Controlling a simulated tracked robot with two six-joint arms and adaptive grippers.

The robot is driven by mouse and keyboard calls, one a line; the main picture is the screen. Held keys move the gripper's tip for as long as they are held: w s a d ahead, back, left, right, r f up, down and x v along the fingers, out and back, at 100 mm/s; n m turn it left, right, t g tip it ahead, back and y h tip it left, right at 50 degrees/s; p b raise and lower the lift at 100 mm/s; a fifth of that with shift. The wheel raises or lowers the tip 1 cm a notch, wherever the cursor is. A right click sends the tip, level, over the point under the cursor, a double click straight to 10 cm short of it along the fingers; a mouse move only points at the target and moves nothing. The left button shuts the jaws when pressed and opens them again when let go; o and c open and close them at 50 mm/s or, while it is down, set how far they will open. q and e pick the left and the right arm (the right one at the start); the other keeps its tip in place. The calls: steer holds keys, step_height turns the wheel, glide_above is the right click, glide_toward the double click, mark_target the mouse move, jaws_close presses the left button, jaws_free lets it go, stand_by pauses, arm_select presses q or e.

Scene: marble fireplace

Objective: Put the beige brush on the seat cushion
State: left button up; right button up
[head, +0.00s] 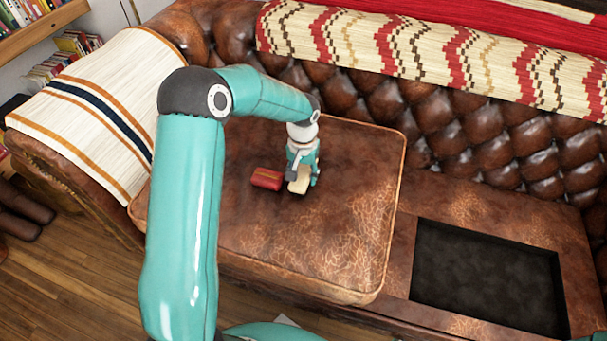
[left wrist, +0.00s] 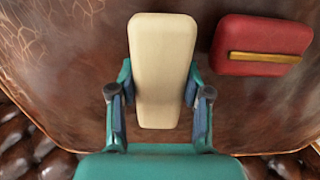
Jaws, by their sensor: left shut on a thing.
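The beige brush (left wrist: 161,70) is a long pale block between the fingers of my left gripper (left wrist: 160,100) in the left wrist view. The left gripper is shut on it. In the head view the left gripper (head: 301,172) is over the brown leather seat cushion (head: 340,225), and the beige brush (head: 298,186) shows at its fingertips. The brush is at or just above the cushion; I cannot tell whether it touches. The cushion also fills most of the left wrist view (left wrist: 60,75). My right gripper is not in view.
A red block with a gold strip (head: 266,179) lies on the cushion just left of the brush. A dark recess (head: 488,275) is in the sofa seat at the right. The tufted backrest (head: 450,130) rises behind. The cushion's right and front parts are clear.

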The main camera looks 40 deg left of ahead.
mark_target(303, 172)
arm_select(q)
steer(key=o, duration=1)
steer(key=shift+o, duration=0.2)
step_height(303, 172, up, 12)
steer(key=p, duration=0.2)
steer(key=shift+r, duration=0.1)
